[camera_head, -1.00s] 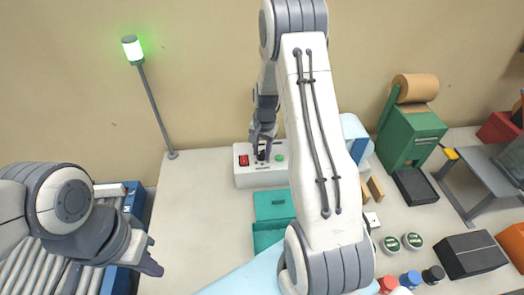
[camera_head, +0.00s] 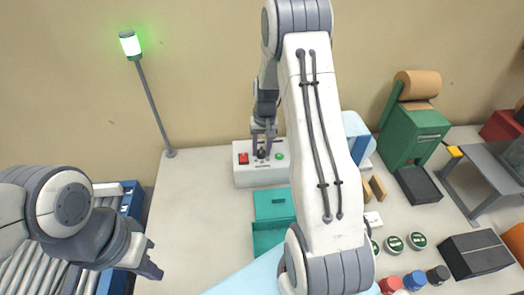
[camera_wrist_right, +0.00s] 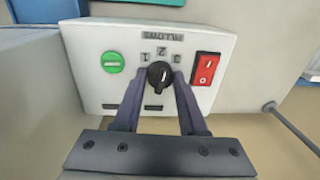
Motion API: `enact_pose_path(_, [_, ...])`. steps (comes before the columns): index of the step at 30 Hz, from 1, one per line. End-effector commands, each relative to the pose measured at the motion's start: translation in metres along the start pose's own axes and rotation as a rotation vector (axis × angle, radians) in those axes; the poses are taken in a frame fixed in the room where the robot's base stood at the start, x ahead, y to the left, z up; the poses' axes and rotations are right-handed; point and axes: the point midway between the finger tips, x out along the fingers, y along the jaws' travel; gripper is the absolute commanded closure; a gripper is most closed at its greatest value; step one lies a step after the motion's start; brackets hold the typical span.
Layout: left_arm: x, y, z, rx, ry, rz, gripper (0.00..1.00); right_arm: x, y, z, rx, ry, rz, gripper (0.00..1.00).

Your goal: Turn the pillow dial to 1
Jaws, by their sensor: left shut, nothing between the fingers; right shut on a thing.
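The pillow dial (camera_wrist_right: 160,75) is a black round knob on a white control box (camera_head: 243,178). In the right wrist view the numbers 1, 2 and 3 and the word PILLOWS appear upside down beyond it. A small pale mark shows on the knob, but I cannot tell surely which number it points to. My right gripper (camera_wrist_right: 161,80) is shut on the dial, one finger on each side; it also shows in the head view (camera_head: 264,145). My left gripper (camera_head: 152,262) is shut and empty at the lower left, well away from the box.
A red rocker switch (camera_wrist_right: 205,69) and a green button (camera_wrist_right: 113,62) flank the dial closely. A lamp post (camera_head: 152,100) glowing green stands left of the box. A teal box (camera_head: 270,205) lies in front. The table to the left is clear.

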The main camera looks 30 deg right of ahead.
Motion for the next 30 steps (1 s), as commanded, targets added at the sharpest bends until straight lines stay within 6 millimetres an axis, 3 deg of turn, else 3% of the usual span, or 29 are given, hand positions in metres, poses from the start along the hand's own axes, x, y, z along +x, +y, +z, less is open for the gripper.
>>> enact_pose_path(18, [0.017, -0.001, 0.001, 0.001, 0.0, 0.0, 1.0, 0.0, 0.0, -0.002, -0.582, -0.034, 0.001, 1.0])
enact_pose_path(30, [0.021, -0.002, 0.001, 0.001, 0.0, 0.0, 1.0, -0.001, -0.001, -0.002, -0.881, -0.053, 0.001, 1.0])
